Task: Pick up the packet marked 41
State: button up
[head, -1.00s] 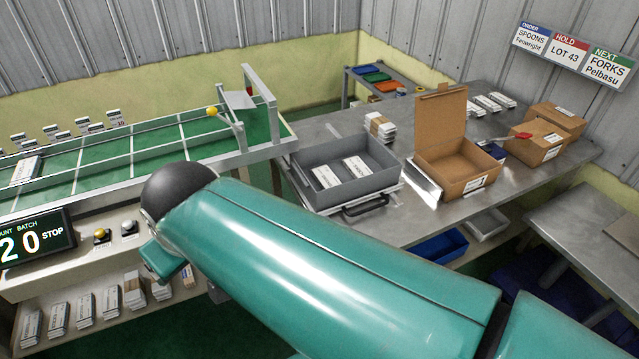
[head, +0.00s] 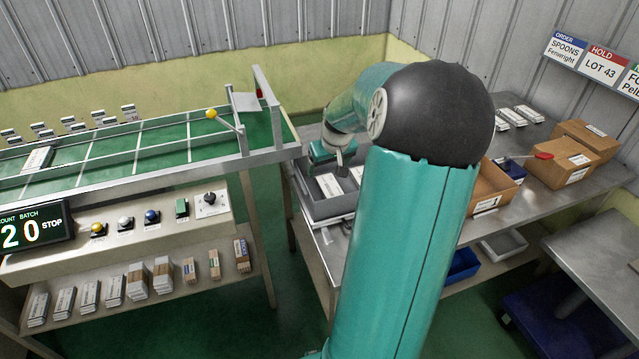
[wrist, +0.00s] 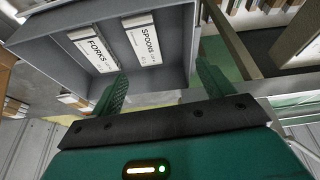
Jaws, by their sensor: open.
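No number 41 can be read on any packet. Two white packets lie in the grey tray (head: 328,208). In the wrist view, one is labelled FORKS (wrist: 93,50) and the other SPOONS (wrist: 150,42); their smaller print is unreadable. In the head view, the tray shows one packet (head: 328,186) and another (head: 357,174) partly behind my arm. My gripper (head: 338,168) is above the tray. In the wrist view, my gripper (wrist: 160,80) is open and empty, its fingertips short of the packets, near the tray's wall.
A conveyor (head: 120,155) with a control panel (head: 150,230) stands at the left. Bundles of packets (head: 137,279) line the shelf below. My arm hides part of an open cardboard box (head: 492,192). Closed boxes (head: 566,160) stand farther right on the table.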

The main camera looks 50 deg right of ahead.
jog(key=s+d+f, duration=0.1)
jog(key=d, duration=0.2)
send_over(331, 187)
jog(key=s+a, duration=0.2)
jog(key=shift+m, duration=0.3)
notch_tip(331, 187, down, 8)
jog(key=shift+s+d+f, duration=0.1)
jog(key=shift+s, duration=0.05)
jog(key=shift+d+x, duration=0.1)
jog(key=shift+x, duration=1.15)
jog(key=shift+d+x, duration=0.15)
jog(key=shift+x, duration=1.1)
jog(key=c, duration=1.1)
